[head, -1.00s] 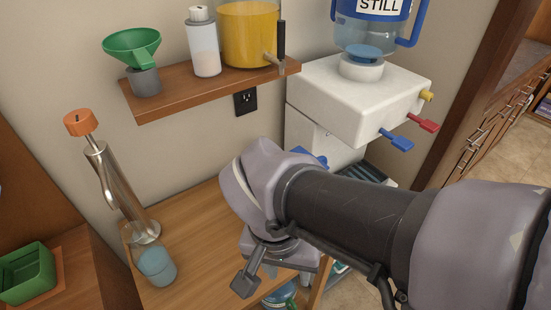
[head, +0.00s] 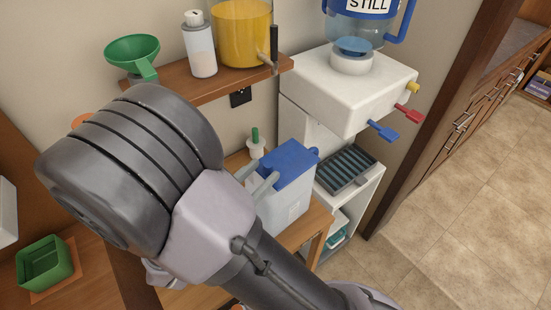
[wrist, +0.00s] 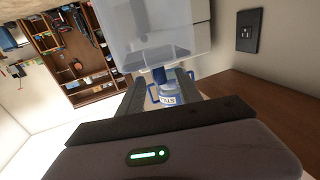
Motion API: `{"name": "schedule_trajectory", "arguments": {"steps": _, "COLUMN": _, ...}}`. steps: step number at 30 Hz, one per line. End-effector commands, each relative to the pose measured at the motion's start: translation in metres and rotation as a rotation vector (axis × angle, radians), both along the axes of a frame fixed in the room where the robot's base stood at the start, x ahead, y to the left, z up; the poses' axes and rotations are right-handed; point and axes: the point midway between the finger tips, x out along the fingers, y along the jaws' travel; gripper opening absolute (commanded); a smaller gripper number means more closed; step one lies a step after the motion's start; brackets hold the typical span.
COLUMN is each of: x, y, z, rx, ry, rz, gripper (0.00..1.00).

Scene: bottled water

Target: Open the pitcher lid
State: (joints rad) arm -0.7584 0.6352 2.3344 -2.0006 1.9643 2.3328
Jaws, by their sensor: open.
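The pitcher (head: 288,207) is a whitish box-shaped vessel standing on the low wooden stand in the head view. Its blue lid (head: 290,160) lies across the top and looks closed. My gripper (head: 267,169) is open, its two grey fingers reaching to the left side of the pitcher near the lid's edge. I cannot tell whether they touch it. My arm hides the pitcher's lower left. In the wrist view, which is upside down, my gripper (wrist: 160,88) spreads its fingers. A pale box lies above them; I cannot tell whether it is pitcher or dispenser.
The white dispenser (head: 350,95) with blue and red levers stands right of the pitcher, a STILL jug (head: 365,30) on top. A wooden shelf (head: 190,75) with a green funnel (head: 132,50), a bottle and a yellow drink tank hangs behind. The floor at right is free.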

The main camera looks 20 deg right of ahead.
Motion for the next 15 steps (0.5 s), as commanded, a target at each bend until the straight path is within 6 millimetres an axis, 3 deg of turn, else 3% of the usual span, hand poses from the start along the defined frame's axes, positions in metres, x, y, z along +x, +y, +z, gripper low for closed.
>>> {"name": "schedule_trajectory", "arguments": {"steps": 6, "x": 0.022, "y": -0.039, "z": -0.001, "rx": -0.001, "ry": 0.001, "rz": -0.004, "gripper": 0.41}}
{"name": "schedule_trajectory", "arguments": {"steps": 15, "x": 0.032, "y": -0.053, "z": 0.0, "rx": -0.001, "ry": 0.003, "rz": 0.0, "gripper": 0.41}}
